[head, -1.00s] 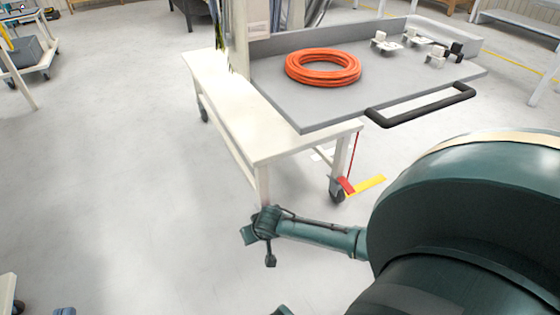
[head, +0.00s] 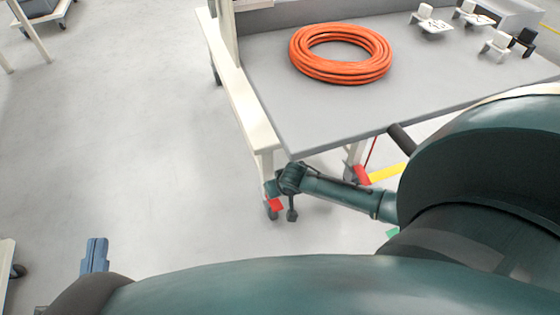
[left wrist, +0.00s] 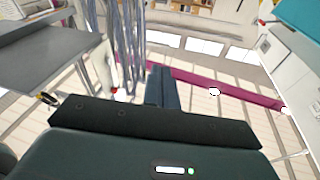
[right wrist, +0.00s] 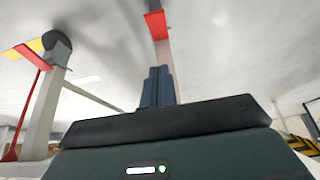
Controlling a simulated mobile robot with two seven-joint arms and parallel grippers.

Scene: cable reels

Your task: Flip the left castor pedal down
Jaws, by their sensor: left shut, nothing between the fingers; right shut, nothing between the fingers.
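The left castor pedal (head: 276,204) is a small red flap low on the near-left leg of the cart, partly covered by my right wrist in the head view. In the right wrist view the red pedal (right wrist: 155,24) shows just beyond the tips of my right gripper (right wrist: 158,72). That gripper is shut and empty; I cannot tell whether it touches the pedal. My left gripper (head: 96,248) is shut and empty, out over the floor at lower left, far from the pedal. It also shows in the left wrist view (left wrist: 161,72).
The cart's grey top (head: 330,100) carries an orange cable coil (head: 341,53) and several small fittings. A black handle (head: 401,138) sticks out at its near side. Another castor has a red pedal (head: 361,175) and a yellow piece (head: 387,173).

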